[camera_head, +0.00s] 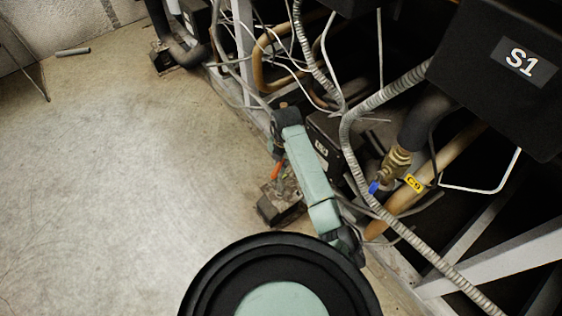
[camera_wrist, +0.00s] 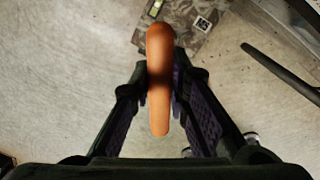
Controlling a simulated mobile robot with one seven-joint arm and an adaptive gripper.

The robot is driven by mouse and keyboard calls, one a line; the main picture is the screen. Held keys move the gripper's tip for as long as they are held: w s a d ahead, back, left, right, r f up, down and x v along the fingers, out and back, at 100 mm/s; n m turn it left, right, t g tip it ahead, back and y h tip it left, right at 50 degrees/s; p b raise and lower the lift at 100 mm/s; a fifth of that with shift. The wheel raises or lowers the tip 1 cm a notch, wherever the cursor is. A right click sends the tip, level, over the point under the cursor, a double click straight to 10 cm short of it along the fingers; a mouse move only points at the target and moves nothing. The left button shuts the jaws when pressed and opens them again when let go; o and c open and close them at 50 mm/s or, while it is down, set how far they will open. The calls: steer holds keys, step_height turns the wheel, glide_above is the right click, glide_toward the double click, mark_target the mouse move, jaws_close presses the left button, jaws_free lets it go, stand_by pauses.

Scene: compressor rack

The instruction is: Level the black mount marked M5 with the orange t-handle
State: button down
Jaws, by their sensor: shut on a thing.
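The orange t-handle (camera_wrist: 159,85) fills the middle of the wrist view, its bar running lengthwise between my gripper's dark fingers. It is a small orange bit in the head view (camera_head: 277,171). My gripper (camera_wrist: 166,82) is shut on the t-handle. In the head view my gripper is mostly hidden by my arm. A worn mount (camera_head: 282,203) with a dark front stands on the floor just below the handle. Its stained metal top shows in the wrist view (camera_wrist: 182,14), with a small black-and-white tag. The handle's lower end is hidden.
The rack's pale frame (camera_head: 405,280) runs along the right, with a ribbed conduit (camera_head: 352,150), cables and a brass valve (camera_head: 395,163) close to my arm. A black box marked S1 (camera_head: 500,75) is upper right. The concrete floor (camera_head: 120,180) on the left is mostly clear.

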steer(key=shift+f, duration=1.25)
stand_by(1.0)
steer(key=c, duration=2.1)
jaws_free()
steer(key=shift+c, duration=0.2)
jaws_close()
steer(key=shift+r, duration=0.1)
steer(key=shift+r+m+p, duration=0.1)
steer(key=shift+m+p, duration=0.4)
steer(key=shift+p, duration=0.1)
steer(key=shift+m+p, duration=0.5)
steer(key=shift+p, duration=0.05)
steer(key=shift+d+f, duration=0.1)
steer(key=shift+f, duration=0.1)
steer(key=shift+m, duration=0.3)
